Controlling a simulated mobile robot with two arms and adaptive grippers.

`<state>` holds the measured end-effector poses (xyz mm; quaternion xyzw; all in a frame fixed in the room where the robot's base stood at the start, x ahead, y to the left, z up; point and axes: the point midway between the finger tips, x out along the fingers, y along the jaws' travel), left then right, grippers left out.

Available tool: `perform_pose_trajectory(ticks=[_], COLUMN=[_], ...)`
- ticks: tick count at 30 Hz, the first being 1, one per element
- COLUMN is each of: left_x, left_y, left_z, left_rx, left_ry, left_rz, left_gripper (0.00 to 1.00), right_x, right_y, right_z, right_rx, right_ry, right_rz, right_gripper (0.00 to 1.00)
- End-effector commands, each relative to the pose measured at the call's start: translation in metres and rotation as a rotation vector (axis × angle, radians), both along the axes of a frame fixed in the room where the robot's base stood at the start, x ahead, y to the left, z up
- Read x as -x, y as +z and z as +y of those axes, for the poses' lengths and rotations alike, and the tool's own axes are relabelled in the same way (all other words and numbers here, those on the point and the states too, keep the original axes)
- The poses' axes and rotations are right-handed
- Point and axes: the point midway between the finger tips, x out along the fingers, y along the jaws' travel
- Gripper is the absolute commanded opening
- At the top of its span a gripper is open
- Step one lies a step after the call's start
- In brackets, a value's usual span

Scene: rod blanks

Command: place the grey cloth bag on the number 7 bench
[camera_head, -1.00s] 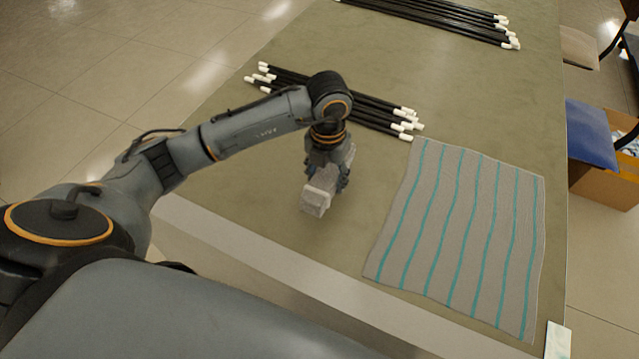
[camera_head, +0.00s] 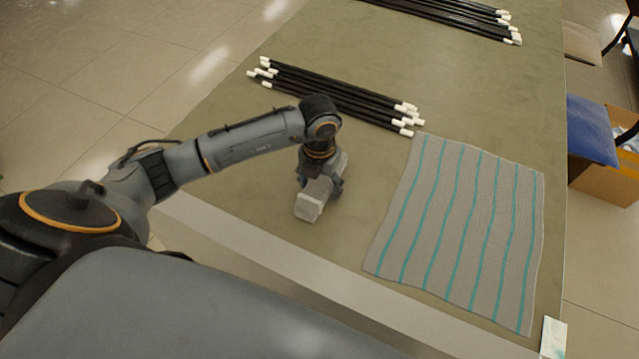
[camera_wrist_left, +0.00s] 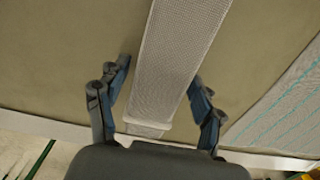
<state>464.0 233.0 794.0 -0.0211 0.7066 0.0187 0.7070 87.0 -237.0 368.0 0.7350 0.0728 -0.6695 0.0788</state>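The grey cloth bag (camera_head: 309,204) is a long, pale, woven-looking piece on or just above the green-grey bench top (camera_head: 225,165). In the left wrist view the bag (camera_wrist_left: 180,60) runs lengthwise between the fingers. My left gripper (camera_head: 325,180) is over the bag and hides part of it. In the wrist view my left gripper (camera_wrist_left: 160,75) has its fingers apart, one on each side of the bag. A gap shows beside the left finger, and the right finger is at the bag's edge. No bench number is readable. My right gripper is not in view.
A striped cloth (camera_head: 460,225) lies to the right of the bag. Black rods with white ends (camera_head: 335,95) lie behind it, and more rods (camera_head: 450,18) lie farther back. A small card (camera_head: 553,338) is at the front right corner. Chairs and a cardboard box (camera_head: 605,180) stand beyond the right edge.

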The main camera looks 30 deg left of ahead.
Motion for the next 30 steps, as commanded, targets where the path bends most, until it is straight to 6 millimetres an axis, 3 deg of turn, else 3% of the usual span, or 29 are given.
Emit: perform_pose_trajectory(ticks=[9,14,24,30], left_x=[0.000,-0.001,-0.001,-0.001], left_y=[0.001,0.011,0.081,0.112], left_z=[0.000,0.000,0.001,0.000], left_rx=[0.000,0.000,0.000,0.001], left_ry=[0.000,0.001,0.000,0.001], left_rz=[0.000,-0.003,-0.006,-0.003], left_gripper=[0.76,0.76,0.76,0.76], right_x=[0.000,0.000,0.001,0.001], right_y=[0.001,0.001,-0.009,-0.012], right_z=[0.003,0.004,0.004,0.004], right_rx=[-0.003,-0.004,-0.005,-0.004], right_ry=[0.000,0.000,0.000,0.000], right_rz=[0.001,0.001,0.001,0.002], right_gripper=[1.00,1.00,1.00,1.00])
